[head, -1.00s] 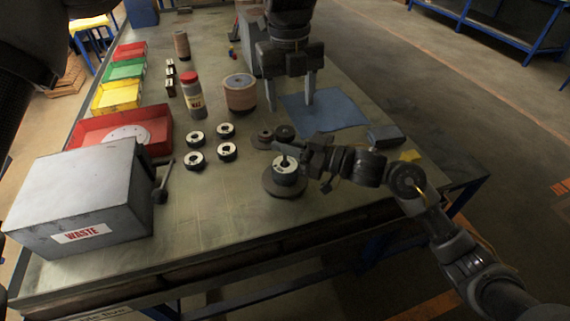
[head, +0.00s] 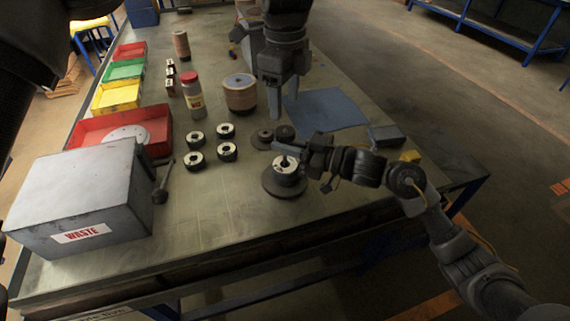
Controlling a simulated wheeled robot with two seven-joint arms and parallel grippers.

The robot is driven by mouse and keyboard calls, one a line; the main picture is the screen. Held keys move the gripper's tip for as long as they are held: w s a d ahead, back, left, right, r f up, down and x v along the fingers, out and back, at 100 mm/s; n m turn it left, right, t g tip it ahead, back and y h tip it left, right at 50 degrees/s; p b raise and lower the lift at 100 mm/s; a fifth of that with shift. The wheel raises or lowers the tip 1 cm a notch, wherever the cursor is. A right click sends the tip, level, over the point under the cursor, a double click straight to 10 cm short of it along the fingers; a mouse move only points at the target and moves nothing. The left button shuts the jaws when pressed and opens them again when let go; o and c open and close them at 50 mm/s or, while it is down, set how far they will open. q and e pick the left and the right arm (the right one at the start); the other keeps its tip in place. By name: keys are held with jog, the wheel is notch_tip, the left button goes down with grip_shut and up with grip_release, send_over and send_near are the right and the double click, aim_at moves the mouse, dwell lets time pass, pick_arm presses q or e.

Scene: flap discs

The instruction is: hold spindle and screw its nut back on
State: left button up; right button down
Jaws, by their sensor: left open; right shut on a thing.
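The spindle stands upright on a dark round base (head: 283,187) near the table's front edge, with a light-topped ring (head: 285,165) around it. My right gripper (head: 287,153) is shut on the top of the spindle from the right and hides part of it. Two small dark round pieces (head: 262,139) lie just behind the spindle; I cannot tell which, if either, is the nut. My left gripper (head: 282,104) points down, open and empty, above the table behind these pieces and apart from them.
Several flap discs (head: 196,139) lie left of the spindle. Red, green and yellow trays (head: 118,95) line the left edge. A bottle (head: 193,100), a wide roll (head: 240,95) and a blue cloth (head: 335,108) stand or lie behind.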

aim_at(285, 129)
pick_arm(q)
notch_tip(285, 129, down, 8)
jog(key=shift+r, duration=0.2)
dwell(0.3)
jog(key=c, duration=1)
jog(key=m, duration=1.1)
jog(key=shift+m, duration=0.3)
jog(key=m, duration=0.3)
jog(key=shift+m, duration=0.4)
jog(key=o, duration=1.2)
jog(key=shift+r, duration=0.1)
